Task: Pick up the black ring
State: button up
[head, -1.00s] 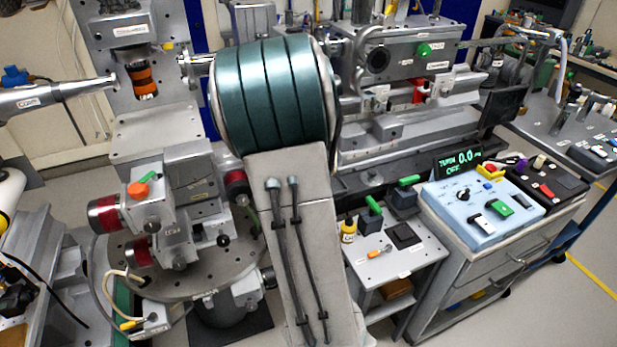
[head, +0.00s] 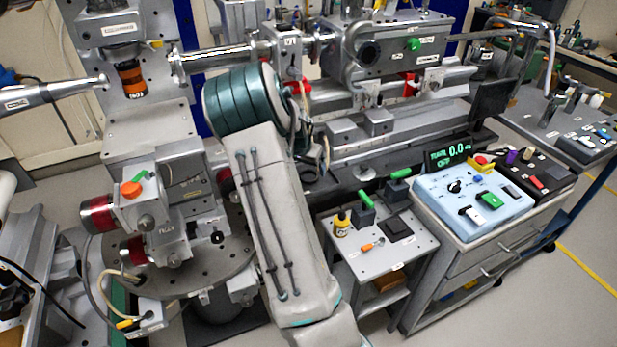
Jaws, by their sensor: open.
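I cannot pick out a separate black ring with certainty. A round black port (head: 369,53) shows on the face of a grey housing, but I cannot tell whether it is a loose ring. My arm crosses the middle of the head view, with its grey link in front and its teal-banded joint beyond. My gripper does not show; the arm may hide it. No held object is visible.
A small side table (head: 384,257) carries a yellow bottle (head: 341,224), green-handled tools and a black square pad (head: 397,228). A blue control box (head: 474,207) sits on the drawer cart at right. An orange-banded lens (head: 131,77) and a round perforated stage (head: 190,280) are at left.

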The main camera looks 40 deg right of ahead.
aim_at(309, 174)
jog(key=shift+p+x, duration=0.55)
jog(key=shift+x, duration=2)
jog(key=shift+w+d+r, duration=0.1)
jog(key=shift+w+r, duration=0.05)
jog(key=c, duration=1.1)
